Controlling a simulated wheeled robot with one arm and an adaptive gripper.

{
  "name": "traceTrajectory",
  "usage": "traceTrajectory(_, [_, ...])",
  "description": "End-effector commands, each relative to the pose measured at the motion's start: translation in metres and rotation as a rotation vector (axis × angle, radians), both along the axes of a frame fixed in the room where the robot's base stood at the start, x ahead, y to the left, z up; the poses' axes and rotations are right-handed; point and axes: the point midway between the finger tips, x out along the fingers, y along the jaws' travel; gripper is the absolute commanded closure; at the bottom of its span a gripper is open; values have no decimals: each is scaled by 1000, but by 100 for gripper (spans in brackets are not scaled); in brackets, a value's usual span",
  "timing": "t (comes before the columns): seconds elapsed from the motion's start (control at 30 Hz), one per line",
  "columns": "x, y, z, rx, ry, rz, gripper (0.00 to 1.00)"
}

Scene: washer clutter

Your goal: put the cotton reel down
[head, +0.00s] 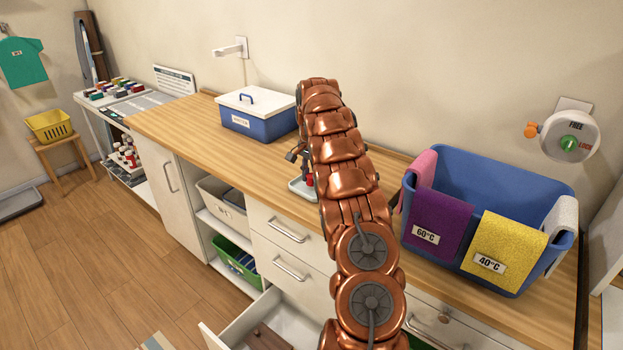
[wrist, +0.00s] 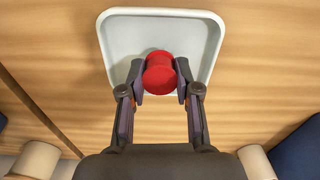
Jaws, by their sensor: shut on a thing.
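The cotton reel is red (wrist: 159,75) and sits between the fingertips of my gripper (wrist: 160,80) in the wrist view. My gripper is shut on it. The reel is over a pale grey tray (wrist: 205,22) on the wooden worktop; I cannot tell whether it touches the tray. In the head view, a small part of the red reel (head: 309,180) shows beside my copper arm, with the tray (head: 297,187) just below it. My arm hides most of the gripper (head: 302,165) and part of the tray.
A blue box with a white lid (head: 240,121) stands behind on the worktop (head: 190,125). A blue tub (head: 470,170) with coloured cloths stands to the right. A drawer (head: 240,325) is open below. The worktop left of the lidded box is clear.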

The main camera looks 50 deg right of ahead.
Motion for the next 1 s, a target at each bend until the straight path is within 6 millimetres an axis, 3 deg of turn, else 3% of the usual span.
traceTrajectory(0.2, [0, 0, -15, -1, 0, 0, 82])
traceTrajectory(0.57, [0, 0, -19, 0, 0, 1, 82])
traceTrajectory(0.6, [0, 0, -18, -1, 0, 0, 64])
traceTrajectory(0.8, [0, 0, -18, 0, 0, 0, 43])
traceTrajectory(1.0, [0, 0, -18, 0, 0, 0, 43])
